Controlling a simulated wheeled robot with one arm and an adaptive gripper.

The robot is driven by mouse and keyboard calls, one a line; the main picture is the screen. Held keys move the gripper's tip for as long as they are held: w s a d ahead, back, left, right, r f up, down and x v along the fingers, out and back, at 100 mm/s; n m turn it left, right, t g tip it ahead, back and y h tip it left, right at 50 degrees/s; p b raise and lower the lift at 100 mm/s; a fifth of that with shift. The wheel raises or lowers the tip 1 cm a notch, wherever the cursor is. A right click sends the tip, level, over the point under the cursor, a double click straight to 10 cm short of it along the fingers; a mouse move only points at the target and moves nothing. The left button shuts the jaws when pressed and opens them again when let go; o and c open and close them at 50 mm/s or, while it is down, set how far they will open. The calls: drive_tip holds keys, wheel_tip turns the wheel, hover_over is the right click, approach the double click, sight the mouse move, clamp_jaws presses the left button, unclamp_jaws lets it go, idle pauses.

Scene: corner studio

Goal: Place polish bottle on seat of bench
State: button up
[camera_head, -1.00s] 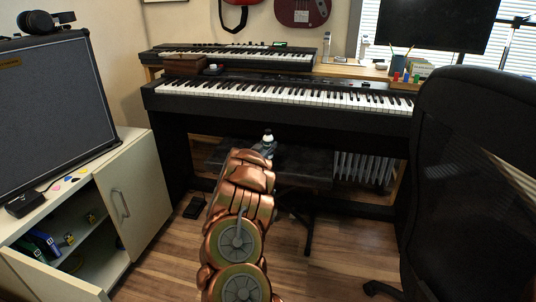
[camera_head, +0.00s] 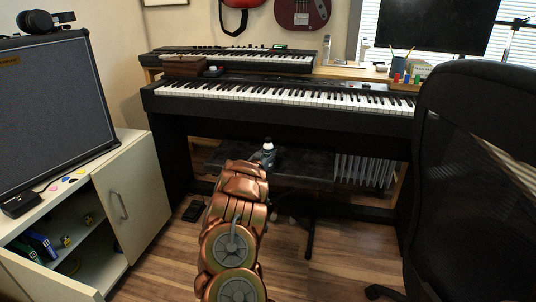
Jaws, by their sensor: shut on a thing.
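The polish bottle (camera_head: 268,147) is small, with a pale cap and dark body, and shows just past the end of my copper arm. My gripper (camera_head: 265,158) is mostly hidden behind the arm and is shut on the bottle. The bench seat (camera_head: 308,165) is dark and flat, under the front of the digital piano. The bottle shows against the near-left part of the seat. The arm hides the bottle's base, so I cannot tell whether it touches the seat.
The digital piano (camera_head: 280,110) overhangs the bench from behind. A black mesh office chair (camera_head: 465,180) stands close on the right. An open white cabinet door (camera_head: 133,195) is on the left, and a small black pedal (camera_head: 194,211) lies on the wooden floor.

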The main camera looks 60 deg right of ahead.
drive_tip(key=o, duration=1.2)
drive_tip(key=shift+r, duration=0.1)
drive_tip(key=shift+s+a+p, duration=0.4)
drive_tip(key=shift+a+p, duration=0.1)
drive_tip(key=shift+a, duration=1.45)
drive_tip(key=shift+s+a+p, duration=0.4)
drive_tip(key=shift+a+p, duration=0.1)
drive_tip(key=shift+a, duration=1.5)
drive_tip(key=shift+s+a+p, duration=0.4)
drive_tip(key=shift+a+p, duration=0.1)
drive_tip(key=shift+a, duration=1.45)
